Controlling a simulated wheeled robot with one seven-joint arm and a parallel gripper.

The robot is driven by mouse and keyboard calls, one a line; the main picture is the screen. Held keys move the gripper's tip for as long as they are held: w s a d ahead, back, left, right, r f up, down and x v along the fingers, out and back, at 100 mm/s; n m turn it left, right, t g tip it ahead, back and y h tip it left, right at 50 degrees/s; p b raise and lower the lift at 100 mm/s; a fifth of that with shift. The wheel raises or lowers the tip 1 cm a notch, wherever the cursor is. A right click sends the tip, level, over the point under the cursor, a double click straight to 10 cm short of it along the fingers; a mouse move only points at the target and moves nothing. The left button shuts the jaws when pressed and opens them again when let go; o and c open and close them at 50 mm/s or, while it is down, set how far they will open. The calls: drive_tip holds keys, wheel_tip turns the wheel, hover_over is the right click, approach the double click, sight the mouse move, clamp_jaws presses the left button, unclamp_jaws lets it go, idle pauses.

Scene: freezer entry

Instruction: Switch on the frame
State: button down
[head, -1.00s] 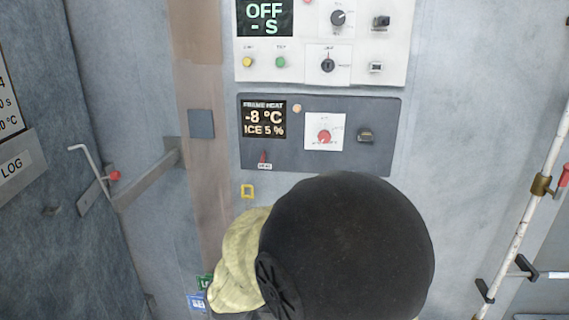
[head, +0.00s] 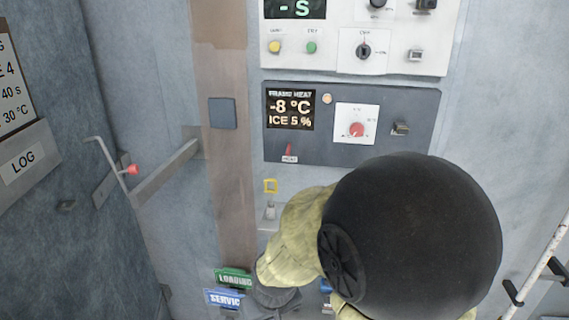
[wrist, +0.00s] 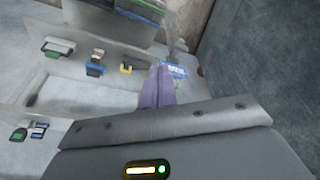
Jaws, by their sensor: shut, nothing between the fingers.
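The dark grey FRAME HEAT panel (head: 230,145) is on the wall in the head view. Its display (head: 291,108) reads -8 °C and ICE 5 %. It carries a small lamp (head: 327,98), a red knob (head: 356,130) on a white plate, a black switch (head: 401,129), and a small red lever (head: 289,151) labelled HEAT. My gripper's fingers (wrist: 157,88) are shut and empty in the wrist view, pointing towards a wall with coloured tags. In the head view my arm hides the fingertips, below the panel. I cannot tell whether they touch anything.
A white control panel (head: 438,58) is above. A yellow-framed switch (head: 270,187) and green LOADING (head: 234,279) and blue SERVICE (head: 223,298) tags are below. A metal handle with a red knob (head: 132,169) projects at left. A white pipe (head: 545,255) runs at right.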

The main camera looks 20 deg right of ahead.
drive_tip(key=w+d+n+t+h+p, duration=0.1)
drive_tip(key=w+d+n+t, duration=0.15)
drive_tip(key=w, duration=0.35)
drive_tip(key=w+d+r+n+t+h, duration=0.1)
drive_tip(key=w+d+n+t, duration=0.1)
drive_tip(key=w+d+n, duration=0.35)
drive_tip(key=w+d+n+t+h+p, duration=0.1)
drive_tip(key=w+d+n+t+h, duration=0.1)
drive_tip(key=w, duration=0.6)
drive_tip(key=w+d+r+n+t+h+p, duration=0.1)
drive_tip(key=w+d+r+n+t+h, duration=0.2)
drive_tip(key=n, duration=1.1)
drive_tip(key=w+d+r+t, duration=0.2)
drive_tip(key=w+r+t, duration=0.3)
drive_tip(key=w+r, duration=0.2)
drive_tip(key=shift+d+n+h, duration=0.15)
drive_tip(key=shift+n+h, duration=0.15)
drive_tip(key=shift+h, duration=0.1)
